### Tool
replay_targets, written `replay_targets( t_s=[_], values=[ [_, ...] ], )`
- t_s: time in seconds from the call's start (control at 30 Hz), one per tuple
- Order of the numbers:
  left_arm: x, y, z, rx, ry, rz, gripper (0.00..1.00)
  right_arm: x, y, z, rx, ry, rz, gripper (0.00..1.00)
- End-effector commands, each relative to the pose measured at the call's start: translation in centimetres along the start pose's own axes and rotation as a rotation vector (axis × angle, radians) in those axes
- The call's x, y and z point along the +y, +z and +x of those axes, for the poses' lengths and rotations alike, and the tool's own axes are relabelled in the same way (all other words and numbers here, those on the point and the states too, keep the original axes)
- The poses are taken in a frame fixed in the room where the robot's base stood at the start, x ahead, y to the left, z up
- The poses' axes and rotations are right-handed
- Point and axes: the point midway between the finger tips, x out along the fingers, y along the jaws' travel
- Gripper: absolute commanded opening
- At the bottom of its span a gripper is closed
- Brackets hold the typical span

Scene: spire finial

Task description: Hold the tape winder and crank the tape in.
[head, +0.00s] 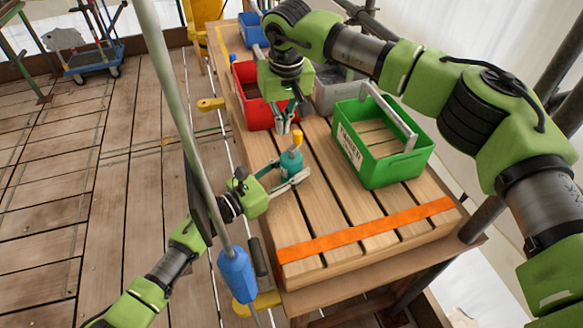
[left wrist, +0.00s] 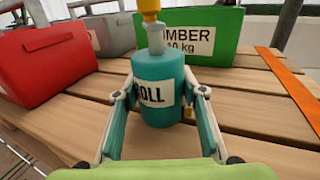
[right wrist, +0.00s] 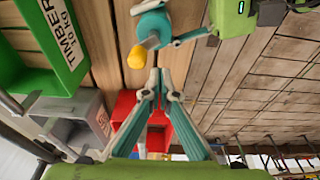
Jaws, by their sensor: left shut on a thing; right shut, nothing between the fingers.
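The tape winder (head: 291,165) is a teal cylinder with a white label reading "ROLL", clearest in the left wrist view (left wrist: 155,72). A grey crank with a yellow knob (head: 297,137) rises from its top; the knob also shows in the right wrist view (right wrist: 137,57). My left gripper (head: 293,178) is shut on the cylinder, one finger on each side, and holds it upright over the slatted table. I cannot tell if its base touches the slats. My right gripper (head: 284,129) is shut and empty, pointing down just beside the yellow knob, apart from it in the right wrist view (right wrist: 160,82).
A green crate (head: 382,171) with a lumber label stands right of the winder on the slatted table (head: 330,195). A red bin (head: 245,77) and grey bin (head: 325,97) stand behind. An orange strip (head: 370,229) crosses the front slats. A pole with a blue grip (head: 237,273) stands left.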

Motion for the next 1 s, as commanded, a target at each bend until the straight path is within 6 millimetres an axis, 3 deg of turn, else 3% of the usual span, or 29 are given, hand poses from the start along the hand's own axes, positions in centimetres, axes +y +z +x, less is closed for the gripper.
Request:
replay_targets(
  t_s=[0.5,1.0],
  values=[
    [0.0,-0.1,0.0,0.001,0.0,0.0,0.14,-0.1,-0.8,-3.8,0.001,-0.001,0.0,0.0],
    [0.0,0.0,0.0,0.001,0.0,0.0,0.14,0.0,-0.8,-4.0,0.0,-0.001,0.0,0.0]
  ],
)
